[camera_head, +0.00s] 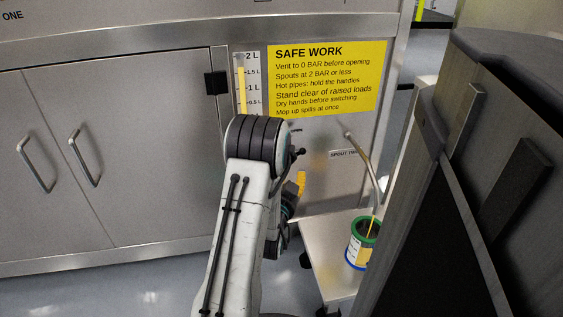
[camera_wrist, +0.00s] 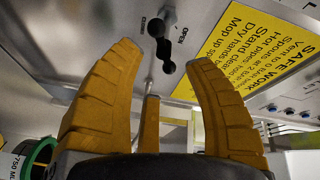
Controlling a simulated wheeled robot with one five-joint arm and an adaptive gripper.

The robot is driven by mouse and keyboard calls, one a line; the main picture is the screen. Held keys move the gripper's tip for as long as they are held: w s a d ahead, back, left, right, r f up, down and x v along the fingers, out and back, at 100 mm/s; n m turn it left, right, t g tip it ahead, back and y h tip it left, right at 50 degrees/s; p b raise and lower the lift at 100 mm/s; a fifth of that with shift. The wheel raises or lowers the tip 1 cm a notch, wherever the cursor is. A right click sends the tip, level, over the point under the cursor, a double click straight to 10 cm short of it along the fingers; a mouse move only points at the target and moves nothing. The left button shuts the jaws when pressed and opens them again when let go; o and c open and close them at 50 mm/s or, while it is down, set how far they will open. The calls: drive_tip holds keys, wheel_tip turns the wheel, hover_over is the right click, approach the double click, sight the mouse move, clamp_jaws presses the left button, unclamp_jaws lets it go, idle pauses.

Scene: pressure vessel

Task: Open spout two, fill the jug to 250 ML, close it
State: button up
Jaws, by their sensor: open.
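The spout two pipe (camera_head: 364,165) comes out of the steel panel beside its label and bends down over the jug. The jug (camera_head: 362,243), with a green rim and blue base, stands below it; its rim also shows in the wrist view (camera_wrist: 43,153). A thin yellow streak runs from the pipe's end into the jug. The level inside cannot be read. A black valve lever (camera_wrist: 162,48) sits near the OPEN marking. My gripper (camera_wrist: 166,58) is open, its orange fingers spread on either side of the lever, apparently apart from it. In the head view my arm hides the lever.
The jug stands on a pale low stand (camera_head: 328,250). A yellow SAFE WORK sign (camera_head: 327,78) and a level gauge (camera_head: 247,85) are on the panel. Cabinet doors (camera_head: 110,150) are at left. A large dark grey object (camera_head: 480,170) fills the right side.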

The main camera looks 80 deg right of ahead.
drive_tip(key=shift+s+d+b, duration=0.15)
drive_tip(key=shift+d+b, duration=1.05)
drive_tip(key=shift+d, duration=2.4)
drive_tip(key=shift+c, duration=0.2)
